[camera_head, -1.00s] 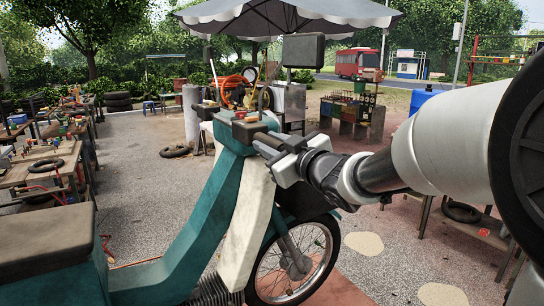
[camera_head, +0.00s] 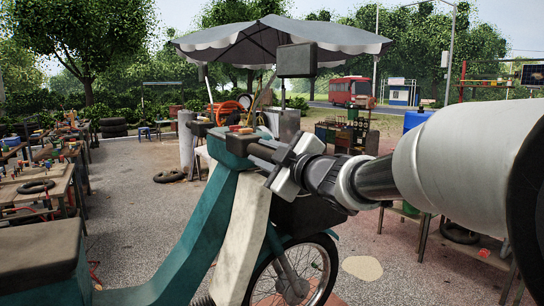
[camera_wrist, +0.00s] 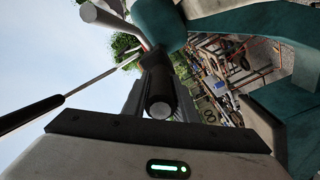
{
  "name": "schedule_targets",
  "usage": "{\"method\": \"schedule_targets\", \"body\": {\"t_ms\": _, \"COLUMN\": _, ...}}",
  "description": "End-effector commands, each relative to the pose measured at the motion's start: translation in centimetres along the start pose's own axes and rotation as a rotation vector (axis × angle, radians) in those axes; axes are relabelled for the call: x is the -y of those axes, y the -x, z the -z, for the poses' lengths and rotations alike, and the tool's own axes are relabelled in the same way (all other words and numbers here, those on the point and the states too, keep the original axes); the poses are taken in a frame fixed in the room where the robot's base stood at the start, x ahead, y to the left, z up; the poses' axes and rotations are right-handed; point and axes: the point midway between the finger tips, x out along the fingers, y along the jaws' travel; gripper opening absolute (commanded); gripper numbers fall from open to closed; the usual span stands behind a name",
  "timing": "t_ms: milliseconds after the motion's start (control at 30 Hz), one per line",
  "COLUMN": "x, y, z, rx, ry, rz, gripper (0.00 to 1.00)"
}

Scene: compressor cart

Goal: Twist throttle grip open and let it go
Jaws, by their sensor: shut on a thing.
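The teal and cream motorbike (camera_head: 240,240) stands in the middle of the head view. Its dark throttle grip (camera_head: 262,150) sticks out to the right from the handlebar. My gripper (camera_head: 284,158) is shut on the outer part of the grip, reaching in from the right. In the wrist view, the black throttle grip (camera_wrist: 159,88) shows end-on above the dark edge of my gripper (camera_wrist: 158,125). The jaws hide part of the grip in the head view, and how far it is turned cannot be told.
A dark rectangular mirror (camera_head: 297,60) stands above the handlebar. A grey umbrella (camera_head: 275,38) is behind. Workbenches (camera_head: 40,180) with tools line the left, and a tyre (camera_head: 170,176) lies on the ground. Open gravel (camera_head: 125,220) lies left of the motorbike.

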Motion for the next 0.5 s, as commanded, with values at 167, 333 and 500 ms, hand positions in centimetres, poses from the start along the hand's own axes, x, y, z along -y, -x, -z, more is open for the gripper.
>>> {"method": "schedule_targets", "body": {"t_ms": 167, "x": -0.08, "y": -0.02, "z": 0.1, "rx": -0.001, "ry": 0.002, "rz": -0.001, "gripper": 0.03}}
{"method": "schedule_targets", "body": {"t_ms": 333, "x": -0.09, "y": -0.02, "z": 0.1, "rx": -0.001, "ry": 0.001, "rz": -0.001, "gripper": 0.29}}
{"method": "schedule_targets", "body": {"t_ms": 500, "x": -0.07, "y": -0.01, "z": 0.07, "rx": -0.001, "ry": 0.001, "rz": -0.001, "gripper": 0.44}}
